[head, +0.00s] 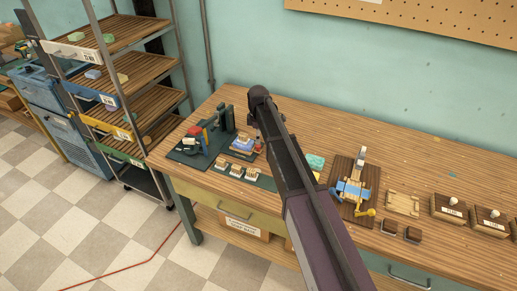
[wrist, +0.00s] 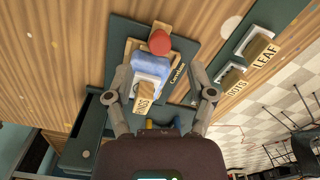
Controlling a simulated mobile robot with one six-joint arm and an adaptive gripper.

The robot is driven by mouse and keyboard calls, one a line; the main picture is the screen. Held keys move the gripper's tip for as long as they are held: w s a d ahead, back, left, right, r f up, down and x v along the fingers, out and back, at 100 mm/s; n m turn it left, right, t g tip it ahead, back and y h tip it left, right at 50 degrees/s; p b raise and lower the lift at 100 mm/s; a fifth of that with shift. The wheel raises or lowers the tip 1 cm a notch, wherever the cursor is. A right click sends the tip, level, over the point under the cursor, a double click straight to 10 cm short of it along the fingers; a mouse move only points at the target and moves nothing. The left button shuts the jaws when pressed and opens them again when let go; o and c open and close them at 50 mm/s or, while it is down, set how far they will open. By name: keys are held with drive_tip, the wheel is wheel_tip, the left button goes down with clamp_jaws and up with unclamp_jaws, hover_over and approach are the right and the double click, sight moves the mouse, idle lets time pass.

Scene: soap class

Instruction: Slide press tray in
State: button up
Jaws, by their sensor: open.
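The press tray (wrist: 133,48) is a wooden slide on a dark green base in the wrist view. It carries a blue soap block (wrist: 150,65) and a white piece with a tan block lettered RINGS, and a red knob (wrist: 160,41) stands at its far end. In the head view the soap (head: 243,144) lies right of the green press (head: 222,122). My gripper (wrist: 160,82) is open above the tray, one finger on either side of the soap. I cannot tell whether the fingers touch anything. My arm hides most of the gripper in the head view.
A green rack (head: 238,172) with several lettered stamps sits in front of the tray. A wooden board with a blue and yellow fixture (head: 353,187) stands to the right, beside brown boxes (head: 447,205). A shelf rack (head: 122,65) stands left of the bench.

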drive_tip(key=shift+f+b, duration=2.05)
drive_tip(key=shift+f, duration=0.3)
